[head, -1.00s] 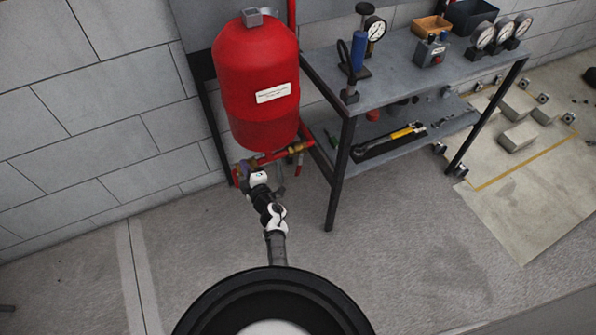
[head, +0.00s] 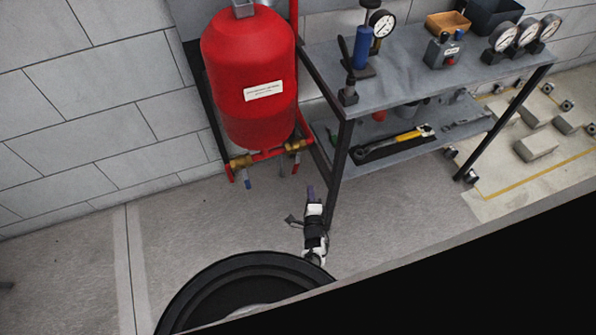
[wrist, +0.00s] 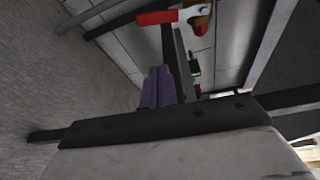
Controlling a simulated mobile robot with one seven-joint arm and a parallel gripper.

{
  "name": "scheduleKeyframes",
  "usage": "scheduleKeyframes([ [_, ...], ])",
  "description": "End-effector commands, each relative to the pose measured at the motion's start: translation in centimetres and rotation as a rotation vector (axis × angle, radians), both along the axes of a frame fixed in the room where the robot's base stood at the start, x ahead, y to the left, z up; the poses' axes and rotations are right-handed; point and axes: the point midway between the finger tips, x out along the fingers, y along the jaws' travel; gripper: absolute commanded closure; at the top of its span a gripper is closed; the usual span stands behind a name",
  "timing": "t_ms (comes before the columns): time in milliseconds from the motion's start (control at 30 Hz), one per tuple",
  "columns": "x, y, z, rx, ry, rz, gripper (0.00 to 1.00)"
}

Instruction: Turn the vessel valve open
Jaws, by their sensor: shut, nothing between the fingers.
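The red vessel (head: 250,80) hangs on its frame by the wall. Beneath it a red pipe (head: 268,154) runs between a brass valve (head: 241,162) at left and another brass valve (head: 294,147) at right. A blue lever (head: 248,184) hangs down under the left valve. A small red part (head: 297,169) hangs below the right one. My gripper (head: 311,192), with purple fingers, is shut and empty, below and right of the valves and apart from them. The wrist view shows its fingers (wrist: 157,86) together, with a red pipe end (wrist: 157,17) and brass fitting above.
A grey metal table (head: 400,85) stands right of the vessel, its front leg (head: 338,175) close to my gripper. It carries gauges, a blue hand pump (head: 362,47) and, on the lower shelf, a yellow-handled tool (head: 412,135).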

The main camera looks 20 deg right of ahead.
Motion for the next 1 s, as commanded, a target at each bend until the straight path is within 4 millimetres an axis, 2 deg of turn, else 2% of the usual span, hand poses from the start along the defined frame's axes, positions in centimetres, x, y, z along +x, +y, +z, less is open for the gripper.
scheduleKeyframes([
  [133, -0.6, -0.8, -0.6, 0.097, -0.026, -0.033, 1.0],
  [267, 0.4, -1.2, -0.8, 0.106, -0.032, -0.035, 1.0],
  [767, 9.2, -3.6, -1.7, 0.102, -0.031, -0.032, 1.0],
  [833, 8.8, -1.9, -0.8, 0.105, -0.028, -0.028, 1.0],
  [1000, 8.7, -0.3, -0.4, 0.103, -0.029, -0.031, 1.0],
])
